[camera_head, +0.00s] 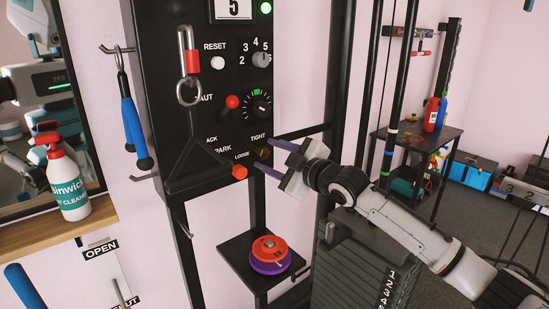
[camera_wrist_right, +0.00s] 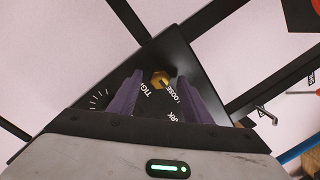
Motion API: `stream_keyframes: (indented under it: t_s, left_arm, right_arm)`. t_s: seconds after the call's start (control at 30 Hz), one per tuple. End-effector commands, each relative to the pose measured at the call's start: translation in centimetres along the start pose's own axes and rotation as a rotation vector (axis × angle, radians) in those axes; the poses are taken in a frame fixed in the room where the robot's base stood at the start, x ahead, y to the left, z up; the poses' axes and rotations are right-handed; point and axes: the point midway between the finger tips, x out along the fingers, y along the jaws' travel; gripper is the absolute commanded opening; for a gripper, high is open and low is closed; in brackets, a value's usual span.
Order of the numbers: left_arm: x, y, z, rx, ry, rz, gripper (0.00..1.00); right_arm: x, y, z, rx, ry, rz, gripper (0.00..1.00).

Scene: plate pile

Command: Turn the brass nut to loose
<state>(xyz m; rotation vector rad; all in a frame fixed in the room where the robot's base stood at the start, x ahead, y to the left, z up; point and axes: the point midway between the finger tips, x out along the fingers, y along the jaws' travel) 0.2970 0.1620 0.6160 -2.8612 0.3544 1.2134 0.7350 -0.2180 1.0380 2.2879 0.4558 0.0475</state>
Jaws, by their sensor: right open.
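The brass nut (camera_head: 263,153) sits low on the right side of the black panel, between the labels TIGHT and LOOSE. It shows as a gold hexagon in the right wrist view (camera_wrist_right: 161,78). My right gripper (camera_head: 267,154) comes in from the right with its two purple fingers apart, one above the nut and one below. In the right wrist view the open fingers (camera_wrist_right: 159,77) stand on either side of the nut, with space between. Whether the tips reach around the nut or stop short of it, I cannot tell. My left gripper is not in view.
An orange knob (camera_head: 239,172) sits left of the nut, with a dial (camera_head: 257,108) and red-tipped switch (camera_head: 232,102) above. Orange and purple discs (camera_head: 270,254) lie on a shelf below. A weight stack stands lower right.

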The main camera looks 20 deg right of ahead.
Motion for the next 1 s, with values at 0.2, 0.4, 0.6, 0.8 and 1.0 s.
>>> stream_keyframes:
  t_s: [0.2,0.4,0.6,0.8,1.0]
  left_arm:
    - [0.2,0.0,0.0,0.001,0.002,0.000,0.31]
    - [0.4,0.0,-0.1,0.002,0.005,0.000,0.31]
    - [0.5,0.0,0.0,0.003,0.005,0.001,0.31]
    - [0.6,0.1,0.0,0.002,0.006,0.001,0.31]
    - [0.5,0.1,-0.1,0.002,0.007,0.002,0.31]
  right_arm:
    - [-2.3,0.0,0.2,-0.003,-0.001,0.000,0.45]
    - [-6.1,-0.1,0.3,-0.005,-0.003,-0.001,0.45]
    - [-9.2,-0.1,0.2,-0.003,-0.003,-0.001,0.45]
    - [-10.2,-0.1,0.1,-0.002,-0.001,-0.001,0.45]
    - [-10.3,0.0,0.0,-0.001,-0.001,-0.001,0.45]
